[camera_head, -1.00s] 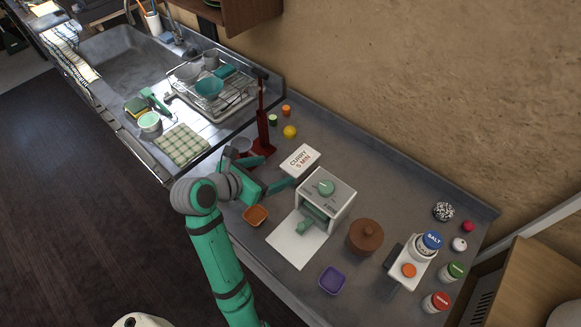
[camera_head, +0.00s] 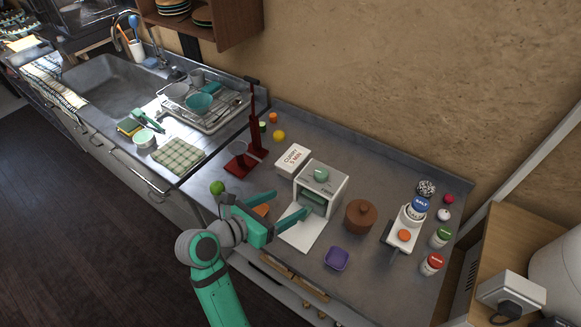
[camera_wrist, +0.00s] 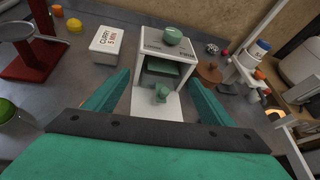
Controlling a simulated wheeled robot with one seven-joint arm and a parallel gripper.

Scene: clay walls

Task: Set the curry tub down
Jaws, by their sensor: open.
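The curry tub, a white box with "CURRY 5 MIN" on top (camera_head: 293,158), rests flat on the grey counter, left of and a little behind the white machine with a green knob (camera_head: 320,188). It also shows in the wrist view at upper left (camera_wrist: 108,43), clear of my fingers. My gripper (camera_head: 288,204) is open and empty, in front of the machine and apart from the tub. In the wrist view my two green fingers (camera_wrist: 160,84) spread on either side of the machine and its white mat (camera_wrist: 158,106).
A red stand (camera_head: 254,140) rises left of the tub. A brown lidded pot (camera_head: 361,216), a purple bowl (camera_head: 337,258) and a rack with salt (camera_head: 405,236) stand right. An orange bowl (camera_head: 261,210) is partly hidden by my gripper. A green ball (camera_head: 217,187) sits left.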

